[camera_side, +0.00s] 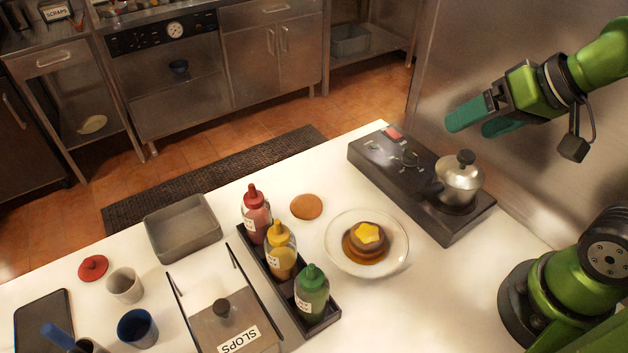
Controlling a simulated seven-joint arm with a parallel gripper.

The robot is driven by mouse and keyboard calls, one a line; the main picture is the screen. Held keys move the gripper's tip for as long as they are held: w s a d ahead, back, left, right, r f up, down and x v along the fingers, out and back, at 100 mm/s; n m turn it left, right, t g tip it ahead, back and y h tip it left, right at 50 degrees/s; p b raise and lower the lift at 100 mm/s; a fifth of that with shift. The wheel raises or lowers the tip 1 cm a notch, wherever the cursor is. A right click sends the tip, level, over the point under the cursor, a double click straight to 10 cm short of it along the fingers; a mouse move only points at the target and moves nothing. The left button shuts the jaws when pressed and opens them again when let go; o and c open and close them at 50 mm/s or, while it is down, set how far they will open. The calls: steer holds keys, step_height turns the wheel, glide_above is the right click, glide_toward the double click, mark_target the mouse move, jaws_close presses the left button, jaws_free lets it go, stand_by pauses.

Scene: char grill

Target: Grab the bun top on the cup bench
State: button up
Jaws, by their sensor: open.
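A flat, round, orange-brown piece that looks like the bun top (306,206) lies on the white bench (300,245). It is just right of the red sauce bottle and up-left of a glass plate. My gripper (469,126), with green fingers, is open and empty at the upper right. It is raised well above the bench, above and to the right of the bun piece and apart from it. A pale cup (125,285) and a blue cup (137,327) stand at the lower left of the same bench.
A black rack (322,326) holds red, yellow and green bottles. The plate (396,260) carries a brown dessert with a yellow star. A hotplate (375,158) with a metal pot (459,182), a grey tray (183,248) and a SLOPS container (238,328) also stand here.

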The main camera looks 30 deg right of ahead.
steer(key=o, duration=0.3)
steer(key=n+g+h, duration=0.2)
steer(key=n+g, duration=0.5)
glide_above(309, 202)
step_height(309, 202, down, 8)
step_height(309, 202, down, 16)
steer(key=shift+f, duration=0.1)
